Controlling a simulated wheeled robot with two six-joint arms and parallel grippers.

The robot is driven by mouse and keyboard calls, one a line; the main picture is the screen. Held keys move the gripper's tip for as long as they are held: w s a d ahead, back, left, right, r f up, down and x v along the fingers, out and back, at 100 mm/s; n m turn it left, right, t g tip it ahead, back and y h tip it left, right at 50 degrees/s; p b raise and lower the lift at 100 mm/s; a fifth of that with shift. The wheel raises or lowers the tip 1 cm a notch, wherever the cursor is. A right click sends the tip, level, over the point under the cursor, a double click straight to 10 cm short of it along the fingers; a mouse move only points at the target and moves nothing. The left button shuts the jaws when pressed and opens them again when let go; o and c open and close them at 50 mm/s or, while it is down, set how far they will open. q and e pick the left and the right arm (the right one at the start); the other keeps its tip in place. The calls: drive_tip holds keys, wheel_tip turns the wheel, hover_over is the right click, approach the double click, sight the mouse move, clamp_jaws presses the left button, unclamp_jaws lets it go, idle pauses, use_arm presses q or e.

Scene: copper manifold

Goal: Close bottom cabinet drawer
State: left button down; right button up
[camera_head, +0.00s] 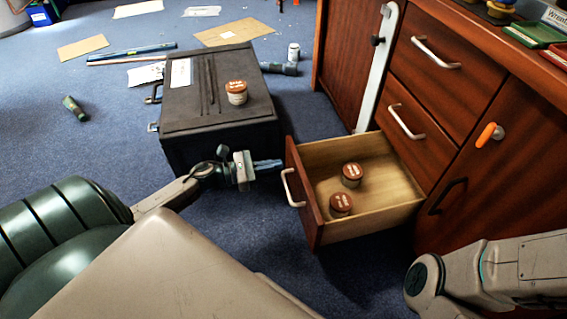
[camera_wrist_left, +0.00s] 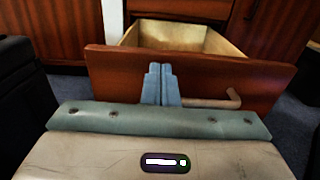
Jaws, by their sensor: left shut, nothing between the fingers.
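The bottom cabinet drawer (camera_head: 309,205) is pulled far out of the wooden cabinet, with a pale handle (camera_head: 290,187) on its front. Two brown-lidded jars (camera_head: 351,175) (camera_head: 340,205) sit inside it. My left gripper (camera_head: 279,164) is shut and empty, close in front of the drawer's front near its far end. In the left wrist view, the shut fingers (camera_wrist_left: 161,86) point at the drawer front (camera_wrist_left: 205,75), left of the handle (camera_wrist_left: 215,102). I cannot tell whether they touch it. My right arm shows at the lower right in the head view; its gripper is out of view.
A black case (camera_head: 205,115) with a lidded jar (camera_head: 236,92) on top stands left of the drawer. Tools and cardboard litter the blue carpet.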

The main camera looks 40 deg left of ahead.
sight(294, 161)
use_arm(q)
drive_tip(key=shift+b+x, duration=0.45)
drive_tip(key=shift+x, duration=1.2)
drive_tip(key=shift+w+d, duration=0.35)
drive_tip(key=x, duration=2.5)
drive_tip(key=shift+d, duration=0.1)
